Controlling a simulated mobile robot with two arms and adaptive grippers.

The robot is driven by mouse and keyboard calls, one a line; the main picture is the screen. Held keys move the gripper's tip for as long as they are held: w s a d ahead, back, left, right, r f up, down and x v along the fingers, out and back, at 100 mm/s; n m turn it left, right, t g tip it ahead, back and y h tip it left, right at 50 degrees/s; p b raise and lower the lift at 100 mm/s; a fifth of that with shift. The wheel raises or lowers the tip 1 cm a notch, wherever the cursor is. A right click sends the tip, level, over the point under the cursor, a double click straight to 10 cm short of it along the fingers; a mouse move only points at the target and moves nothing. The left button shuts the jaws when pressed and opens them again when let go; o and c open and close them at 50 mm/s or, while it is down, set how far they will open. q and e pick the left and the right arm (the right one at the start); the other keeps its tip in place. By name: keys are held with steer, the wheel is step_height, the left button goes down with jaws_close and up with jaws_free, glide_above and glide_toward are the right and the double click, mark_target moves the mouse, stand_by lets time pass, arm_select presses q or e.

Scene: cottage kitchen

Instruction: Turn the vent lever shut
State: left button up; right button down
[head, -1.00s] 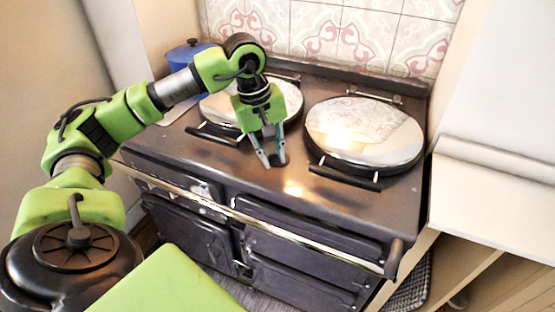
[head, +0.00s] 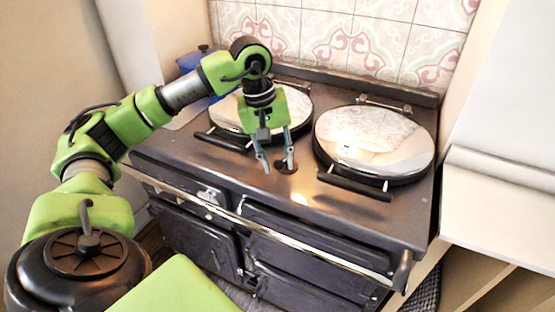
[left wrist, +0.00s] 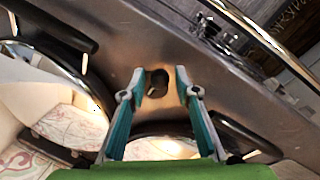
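The vent lever is a small dark piece on a round base (head: 286,168) on the stove top, between and in front of the two round lids. In the left wrist view the dark lever (left wrist: 157,84) shows in the gap between the fingertips. My left gripper (head: 277,167) points down over it, fingers apart and empty. One fingertip overlaps the lever's base in the head view. I cannot tell if either finger touches the lever. In the left wrist view the open fingers (left wrist: 158,92) stand on either side of it. My right gripper is not in view.
The dark stove (head: 230,172) has two shiny lids, left (head: 295,105) and right (head: 374,140), each with a black front handle. A blue pot (head: 195,60) stands at the back left. A rail (head: 300,240) runs along the stove's front edge. A white ledge (head: 500,180) is at the right.

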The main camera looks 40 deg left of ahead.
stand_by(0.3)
arm_select(q)
step_height(320, 180, up, 12)
steer(key=s+a, duration=0.1)
steer(key=shift+s+a, duration=0.35)
steer(key=shift+s+f, duration=0.1)
steer(key=shift+f, duration=0.1)
stand_by(0.4)
